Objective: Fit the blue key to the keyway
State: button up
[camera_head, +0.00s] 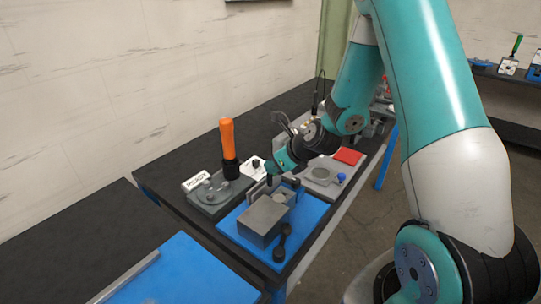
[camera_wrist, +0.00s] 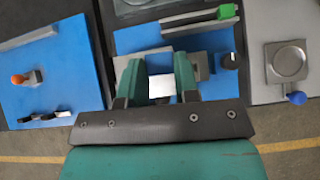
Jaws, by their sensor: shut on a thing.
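My gripper (camera_wrist: 160,62) has two teal fingers pointing down over a blue mat; it also shows in the head view (camera_head: 271,180), close above the back of a grey metal block (camera_head: 262,221). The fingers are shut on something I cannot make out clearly. A pale, bright rectangle (camera_wrist: 160,85) shows between them, and I cannot tell whether it is the held thing or a surface behind. I cannot pick out the blue key with certainty in either view. The keyway is also not clearly visible; the grey block is partly hidden behind the fingers in the wrist view.
An upright orange handle (camera_head: 228,138) stands at the left. A grey plate with a round dish (camera_wrist: 288,62) and blue knob (camera_wrist: 297,98) is to the right. A green-ended bar (camera_wrist: 200,22) lies behind.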

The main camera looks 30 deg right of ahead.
jog(key=d, duration=0.3)
jog(key=w+d, duration=0.1)
jog(key=d, duration=0.1)
jog(key=shift+d+p, duration=0.3)
jog(key=shift+d, duration=0.05)
jog(key=shift+s+r, duration=0.1)
notch_tip(320, 180, down, 6)
jog(key=b, duration=0.3)
jog(key=shift+r, duration=0.1)
jog(key=shift+p, duration=0.45)
dwell(1.6)
jog(key=shift+f+b, duration=1.9)
jog(key=shift+f, duration=1.2)
jog(key=o, duration=1.1)
